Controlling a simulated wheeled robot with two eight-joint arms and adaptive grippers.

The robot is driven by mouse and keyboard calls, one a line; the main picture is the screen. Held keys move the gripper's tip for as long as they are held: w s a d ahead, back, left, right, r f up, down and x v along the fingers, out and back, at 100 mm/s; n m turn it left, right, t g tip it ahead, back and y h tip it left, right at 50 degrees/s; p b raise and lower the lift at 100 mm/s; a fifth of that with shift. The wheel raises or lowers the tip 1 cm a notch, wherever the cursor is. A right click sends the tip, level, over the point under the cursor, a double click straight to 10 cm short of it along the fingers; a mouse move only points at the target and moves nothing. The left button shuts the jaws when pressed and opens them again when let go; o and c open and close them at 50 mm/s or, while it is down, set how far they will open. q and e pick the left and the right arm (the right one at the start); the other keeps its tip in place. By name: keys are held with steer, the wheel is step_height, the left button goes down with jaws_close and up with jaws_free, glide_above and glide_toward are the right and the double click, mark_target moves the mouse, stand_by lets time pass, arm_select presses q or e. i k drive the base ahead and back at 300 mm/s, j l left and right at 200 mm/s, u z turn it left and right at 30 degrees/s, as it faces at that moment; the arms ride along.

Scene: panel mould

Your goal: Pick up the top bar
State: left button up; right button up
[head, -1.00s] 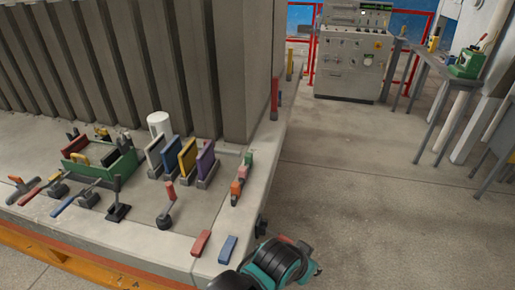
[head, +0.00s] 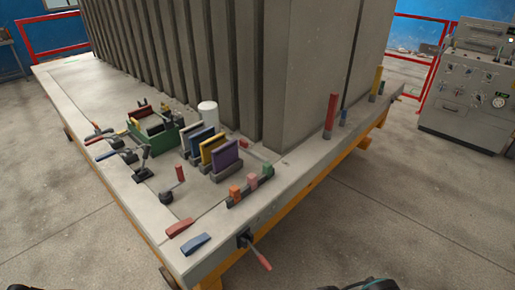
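I cannot tell for sure which piece is the top bar. A green tray (head: 162,140) on the concrete slab holds several bars, among them a dark one, a red one and a yellowish one; they overlap and are small. A red bar (head: 180,228) and a blue bar (head: 196,244) lie flat at the slab's near corner. Neither gripper shows its fingers; only dark rounded parts of my own body show at the bottom edge.
The slab (head: 100,75) rests on an orange frame. White, blue, yellow and purple (head: 225,155) plates stand upright near a white cylinder (head: 208,113). A red-handled lever (head: 258,255) juts from the near side. Tall grey panels stand behind.

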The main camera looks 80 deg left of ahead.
mark_target(243, 145)
steer(key=i+j+u, duration=0.1)
steer(key=i+u, duration=0.65)
steer(key=i+l+u, duration=0.1)
steer(key=i+u, duration=0.3)
steer(key=i+l+u, duration=0.2)
steer(key=i+u, duration=0.15)
